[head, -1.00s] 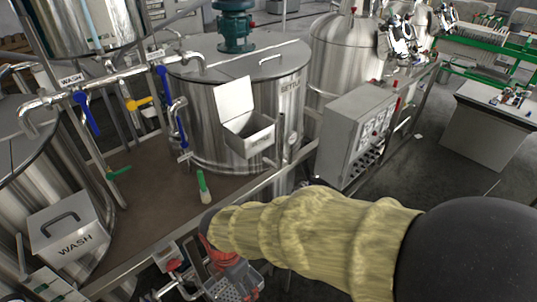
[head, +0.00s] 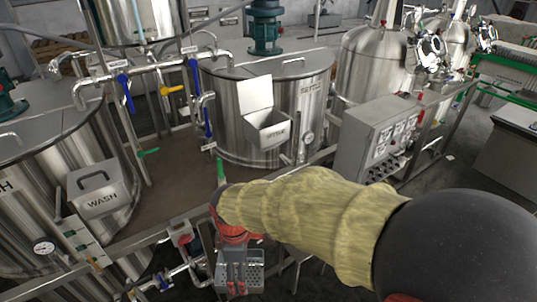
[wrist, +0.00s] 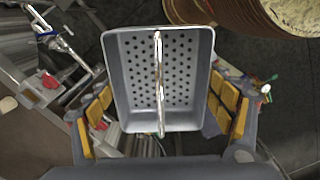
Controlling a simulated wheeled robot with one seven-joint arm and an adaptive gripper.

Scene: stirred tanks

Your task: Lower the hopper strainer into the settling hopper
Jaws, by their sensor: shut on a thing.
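The hopper strainer (wrist: 185,80) is a grey rectangular tray with a perforated bottom and a thin bar across its middle. In the wrist view it lies between the yellow-padded fingers of my gripper (wrist: 160,108), which is shut on it. In the head view the strainer (head: 252,278) hangs under my gripper (head: 238,270) at the lower middle, in front of the bench edge. The settling hopper (head: 268,132) is a steel box on the front of the SETTLE tank, its lid (head: 255,94) raised. The strainer is apart from it, nearer and lower. The hopper's inside is barely visible.
The SETTLE tank (head: 228,110) stands behind the hopper. A closed WASH hopper (head: 102,200) is at left. Pipes with blue valve handles (head: 194,75) rise left of the tank. A grey control box (head: 375,135) stands at right. A green-handled item (head: 220,170) is partly hidden by my arm.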

